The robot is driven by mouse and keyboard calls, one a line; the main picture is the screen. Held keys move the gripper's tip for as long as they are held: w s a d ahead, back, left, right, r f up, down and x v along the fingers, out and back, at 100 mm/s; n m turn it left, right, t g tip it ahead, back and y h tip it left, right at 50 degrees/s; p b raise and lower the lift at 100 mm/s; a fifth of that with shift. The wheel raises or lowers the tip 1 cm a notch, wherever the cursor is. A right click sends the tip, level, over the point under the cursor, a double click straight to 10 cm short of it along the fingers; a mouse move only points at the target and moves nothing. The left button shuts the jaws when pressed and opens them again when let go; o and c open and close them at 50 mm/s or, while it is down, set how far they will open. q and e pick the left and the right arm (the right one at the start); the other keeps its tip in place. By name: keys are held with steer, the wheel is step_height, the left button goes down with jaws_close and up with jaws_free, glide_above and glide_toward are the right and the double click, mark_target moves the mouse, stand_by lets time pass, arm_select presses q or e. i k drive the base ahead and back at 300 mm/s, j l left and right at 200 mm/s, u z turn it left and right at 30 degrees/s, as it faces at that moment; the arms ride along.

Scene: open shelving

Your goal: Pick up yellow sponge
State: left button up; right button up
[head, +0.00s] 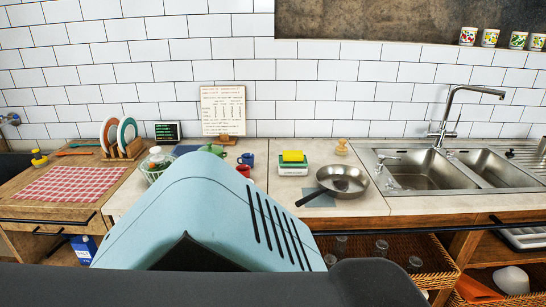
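The yellow sponge (293,156) lies on top of a small white and green box-like item (293,168) on the pale countertop. It is right of the middle of the head view, left of the frying pan (342,181). Nothing covers the sponge from this side. Neither of my grippers shows in the head view. A large light blue part, which seems to be my own body, fills the lower middle and hides part of the counter.
The pan's handle points left towards the counter's front edge. The sink (430,168) with its tall tap is at the right. Small coloured cups (246,159) stand left of the sponge. A recipe board (223,108) leans by the tiled wall. A wicker basket (390,262) sits below the counter.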

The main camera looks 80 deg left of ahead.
mark_target(289, 156)
steer(key=u, duration=2.45)
